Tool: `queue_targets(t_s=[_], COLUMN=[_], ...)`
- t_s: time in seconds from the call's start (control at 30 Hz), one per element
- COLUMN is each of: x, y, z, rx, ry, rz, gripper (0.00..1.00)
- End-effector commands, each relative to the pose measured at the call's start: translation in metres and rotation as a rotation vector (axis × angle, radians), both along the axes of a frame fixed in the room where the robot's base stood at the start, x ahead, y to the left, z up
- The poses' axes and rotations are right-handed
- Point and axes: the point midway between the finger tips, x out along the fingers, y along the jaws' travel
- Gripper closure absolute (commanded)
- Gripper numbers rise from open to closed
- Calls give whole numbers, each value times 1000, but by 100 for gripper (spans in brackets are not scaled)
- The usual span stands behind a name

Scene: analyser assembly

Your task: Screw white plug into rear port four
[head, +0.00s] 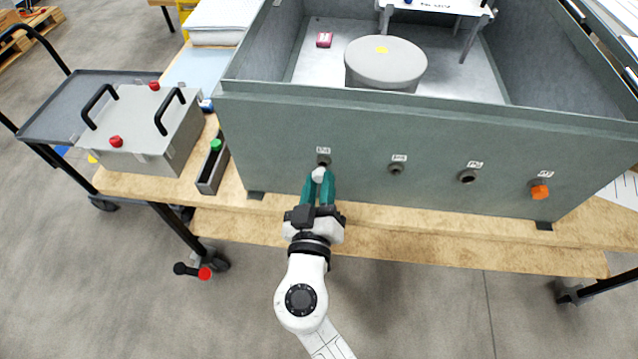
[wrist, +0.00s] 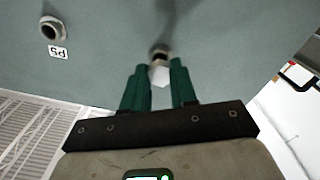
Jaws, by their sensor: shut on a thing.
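The white plug (head: 319,174) is between the fingertips of my gripper (head: 319,180), right at the leftmost port (head: 323,160) of the grey-green housing's near wall. In the wrist view the white plug (wrist: 159,76) shows between the two green fingers of my gripper (wrist: 159,84), just in front of the port's ring (wrist: 159,53). My gripper is shut on the plug. The plug hides part of the port, and I cannot tell whether its thread is engaged. The label above this port is too small to read.
Two open ports (head: 396,168) (head: 467,176) and one with an orange plug (head: 540,191) lie to the right. A narrow dark bin (head: 208,176) with a green plug (head: 215,145) and a grey box with handles (head: 140,128) stand left. The housing (head: 280,130) rests on a wooden bench.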

Motion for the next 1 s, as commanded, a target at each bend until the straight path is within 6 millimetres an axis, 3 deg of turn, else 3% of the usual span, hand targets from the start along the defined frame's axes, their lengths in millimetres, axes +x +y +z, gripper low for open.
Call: queue_targets(t_s=[1.0], x=[0], y=[0], z=[0], rx=[-57], ry=[2], rz=[1], gripper=[100])
